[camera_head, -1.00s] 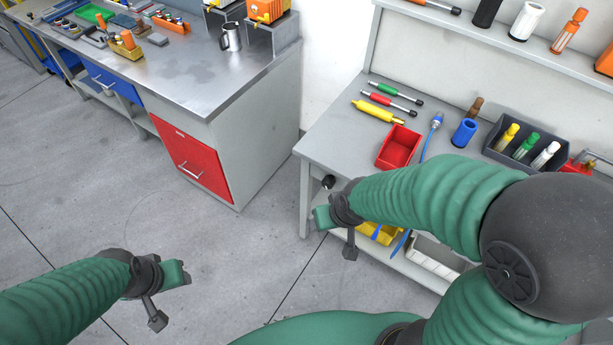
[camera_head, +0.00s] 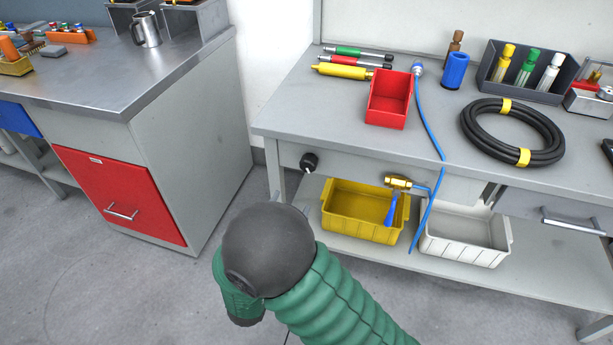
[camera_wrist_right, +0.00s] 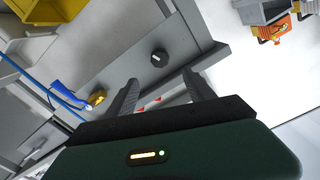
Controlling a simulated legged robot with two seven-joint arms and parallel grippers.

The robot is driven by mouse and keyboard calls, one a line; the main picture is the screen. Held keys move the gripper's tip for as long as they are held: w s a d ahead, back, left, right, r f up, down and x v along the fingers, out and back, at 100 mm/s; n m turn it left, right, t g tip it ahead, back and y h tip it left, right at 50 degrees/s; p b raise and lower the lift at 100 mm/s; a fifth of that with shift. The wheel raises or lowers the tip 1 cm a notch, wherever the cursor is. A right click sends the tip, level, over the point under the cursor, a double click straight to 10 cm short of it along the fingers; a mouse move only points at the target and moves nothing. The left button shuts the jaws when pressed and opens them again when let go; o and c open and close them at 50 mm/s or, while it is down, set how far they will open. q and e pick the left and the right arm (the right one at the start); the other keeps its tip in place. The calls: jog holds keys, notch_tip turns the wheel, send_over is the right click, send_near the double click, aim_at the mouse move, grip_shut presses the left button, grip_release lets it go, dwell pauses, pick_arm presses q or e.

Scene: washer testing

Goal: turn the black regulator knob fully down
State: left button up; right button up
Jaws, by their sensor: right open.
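The black regulator knob (camera_head: 309,162) sticks out of the grey front panel of the right workbench, near its left end. In the right wrist view the knob (camera_wrist_right: 159,58) is round, with a small pale mark on its face. My right gripper (camera_wrist_right: 161,88) is open and empty there, its two dark fingers apart. The knob lies beyond the fingertips, roughly in line with the gap between them, and is not touched. My left gripper is out of view.
Below the bench top sit a yellow bin (camera_head: 362,212), a white bin (camera_head: 466,238) and a brass valve (camera_head: 398,183) with a blue handle. A blue hose (camera_head: 430,130) hangs over the front edge. A red-drawer cabinet (camera_head: 120,195) stands left, with clear floor between.

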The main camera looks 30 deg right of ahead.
aim_at(307, 168)
jog(key=b+x, duration=0.3)
jog(key=x, duration=1.1)
jog(key=shift+f+b, duration=0.1)
jog(key=shift+b, duration=0.25)
jog(key=shift+w+d, duration=0.4)
grip_shut()
